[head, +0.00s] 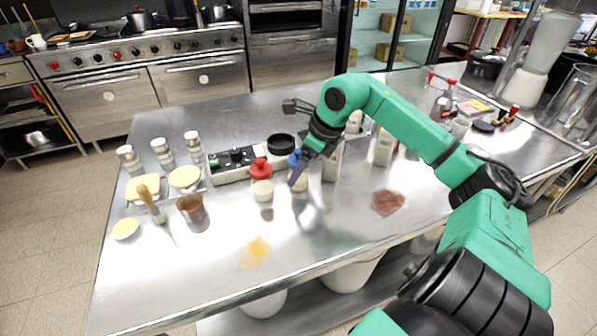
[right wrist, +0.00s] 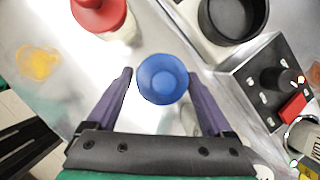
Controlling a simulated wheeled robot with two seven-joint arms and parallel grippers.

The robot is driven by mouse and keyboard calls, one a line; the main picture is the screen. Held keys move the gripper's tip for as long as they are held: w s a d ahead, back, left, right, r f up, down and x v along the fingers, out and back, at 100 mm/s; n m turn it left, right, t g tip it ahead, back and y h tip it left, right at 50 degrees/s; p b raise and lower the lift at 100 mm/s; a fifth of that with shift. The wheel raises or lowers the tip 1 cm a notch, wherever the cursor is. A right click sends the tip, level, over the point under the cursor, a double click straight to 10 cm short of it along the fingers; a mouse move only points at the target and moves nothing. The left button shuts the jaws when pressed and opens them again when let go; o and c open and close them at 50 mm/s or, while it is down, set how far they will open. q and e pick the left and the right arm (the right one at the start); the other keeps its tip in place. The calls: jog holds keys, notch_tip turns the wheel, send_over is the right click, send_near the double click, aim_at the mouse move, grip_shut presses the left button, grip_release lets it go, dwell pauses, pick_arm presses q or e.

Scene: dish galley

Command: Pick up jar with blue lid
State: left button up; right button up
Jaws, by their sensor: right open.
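The jar with the blue lid (right wrist: 162,79) is seen from above in the right wrist view, between the fingertips of my right gripper (right wrist: 160,88). In the head view the jar (head: 299,181) stands on the steel table, its lid partly hidden by my right gripper (head: 296,172). My left gripper is not in view.
A jar with a red lid (head: 262,182) stands close to the left of the blue-lidded jar. A black-topped round container (head: 281,146) and a control box (head: 236,163) are behind. The table front is mostly clear, with an orange patch (head: 254,251).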

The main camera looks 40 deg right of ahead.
jog(key=shift+x, duration=0.95)
jog(key=shift+w+r, duration=0.1)
jog(key=c, duration=1.2)
grip_shut()
jog(key=shift+r, duration=0.15)
